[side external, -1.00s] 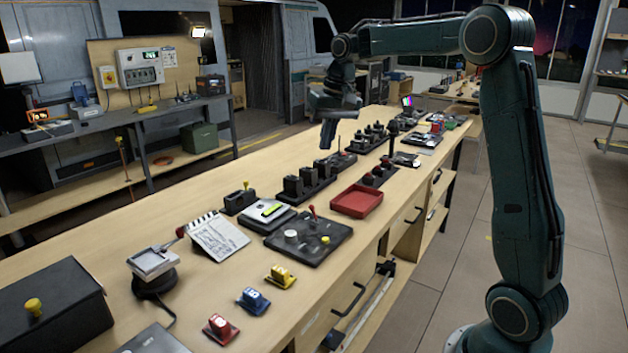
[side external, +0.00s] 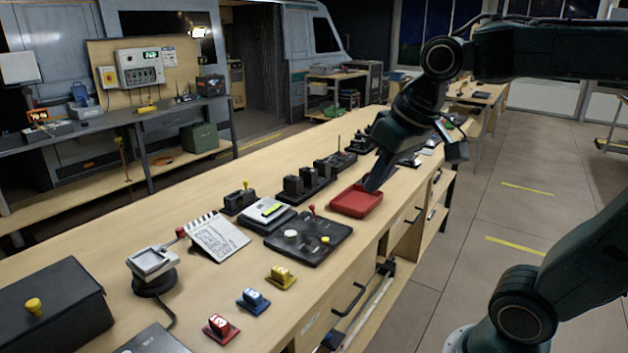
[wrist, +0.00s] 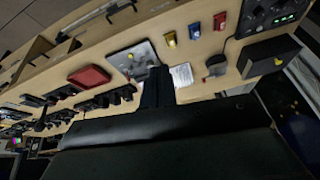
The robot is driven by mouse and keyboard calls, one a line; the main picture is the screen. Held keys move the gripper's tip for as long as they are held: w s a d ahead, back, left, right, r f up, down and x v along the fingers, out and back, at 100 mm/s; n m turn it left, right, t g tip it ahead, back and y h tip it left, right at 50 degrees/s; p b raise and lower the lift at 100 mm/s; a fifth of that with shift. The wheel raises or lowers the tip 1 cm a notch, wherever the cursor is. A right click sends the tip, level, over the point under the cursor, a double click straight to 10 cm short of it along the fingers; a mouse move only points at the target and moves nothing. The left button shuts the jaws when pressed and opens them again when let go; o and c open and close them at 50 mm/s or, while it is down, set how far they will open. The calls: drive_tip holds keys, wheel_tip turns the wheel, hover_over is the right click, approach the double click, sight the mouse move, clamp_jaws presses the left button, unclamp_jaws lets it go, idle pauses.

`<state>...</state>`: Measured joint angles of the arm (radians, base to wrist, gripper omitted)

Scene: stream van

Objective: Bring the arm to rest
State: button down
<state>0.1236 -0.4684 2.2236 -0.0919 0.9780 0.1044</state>
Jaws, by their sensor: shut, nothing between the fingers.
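My gripper (side external: 374,182) hangs from the raised arm, over the red tray (side external: 352,205) in the side external view. Its fingers are shut with nothing between them. The tips overlap the tray's far right edge in the picture; I cannot tell how high above it they are. In the wrist view the closed fingers (wrist: 157,85) rise from the dark gripper body and point toward the bench, and the red tray (wrist: 90,76) lies to their left.
On the wooden bench (side external: 190,290), a black control panel (side external: 308,240), notepad (side external: 217,237), small joystick device (side external: 153,262), black box (side external: 50,308) and several black holders (side external: 306,182) stand around the tray. Yellow, blue and red blocks (side external: 221,327) line the front.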

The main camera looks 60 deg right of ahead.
drive_tip(key=s+a+f+n+t, duration=0.1)
drive_tip(key=s+f, duration=0.3)
drive_tip(key=s, duration=0.3)
drive_tip(key=shift+s+a+f+n, duration=0.2)
drive_tip(key=shift+a+n, duration=0.05)
drive_tip(key=shift+n, duration=0.05)
idle(0.8)
